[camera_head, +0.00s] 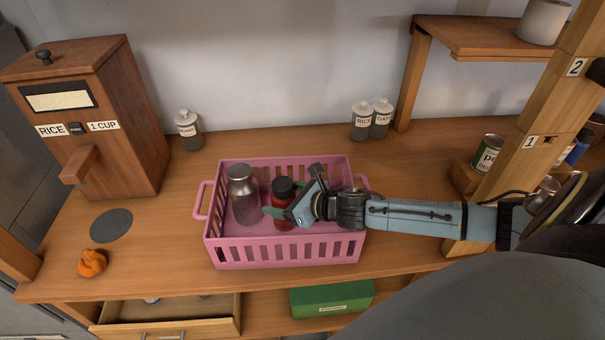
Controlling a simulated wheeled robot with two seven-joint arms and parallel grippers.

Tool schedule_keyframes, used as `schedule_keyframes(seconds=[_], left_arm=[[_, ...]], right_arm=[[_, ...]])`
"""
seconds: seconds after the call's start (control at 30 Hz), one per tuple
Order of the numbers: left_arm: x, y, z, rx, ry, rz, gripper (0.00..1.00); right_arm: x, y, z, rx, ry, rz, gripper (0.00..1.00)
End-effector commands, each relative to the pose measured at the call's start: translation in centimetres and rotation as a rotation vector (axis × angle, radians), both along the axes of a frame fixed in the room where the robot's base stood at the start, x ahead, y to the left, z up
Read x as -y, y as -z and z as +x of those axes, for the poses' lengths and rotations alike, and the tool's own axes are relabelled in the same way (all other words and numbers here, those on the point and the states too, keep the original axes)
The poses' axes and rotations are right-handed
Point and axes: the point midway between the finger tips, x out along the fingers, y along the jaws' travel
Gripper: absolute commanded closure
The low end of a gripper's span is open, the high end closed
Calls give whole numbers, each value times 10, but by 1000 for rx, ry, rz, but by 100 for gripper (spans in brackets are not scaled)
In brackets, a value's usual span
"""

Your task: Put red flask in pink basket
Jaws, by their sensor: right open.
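The red flask (284,218) with a black cap stands upright inside the pink basket (290,252) on the counter. A grey metal flask (243,200) stands in the same basket, to its left. My right gripper (270,200) reaches in from the right over the basket. Its jaws are open, with the fingertips close around or beside the red flask; I cannot tell whether they touch it. Part of the red flask is hidden by the gripper. My left gripper is not in view.
A wooden rice dispenser (85,110) stands at the left, with an orange lump (92,263) in front. White-lidded jars (188,130) stand along the wall. A wooden post (530,120) and a can (487,152) are at the right.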

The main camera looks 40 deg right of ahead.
Motion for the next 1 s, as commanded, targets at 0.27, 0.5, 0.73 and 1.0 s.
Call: schedule_keyframes(seconds=[0.27,0.5,0.73,1.0], left_arm=[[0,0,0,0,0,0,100],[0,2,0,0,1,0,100],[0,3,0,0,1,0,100],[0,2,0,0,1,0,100]], right_arm=[[12,-17,-32,-3,-3,-3,24],[22,-30,-61,-3,0,-1,24],[30,-41,-84,-3,-1,0,24],[37,-49,-100,0,0,1,24]])
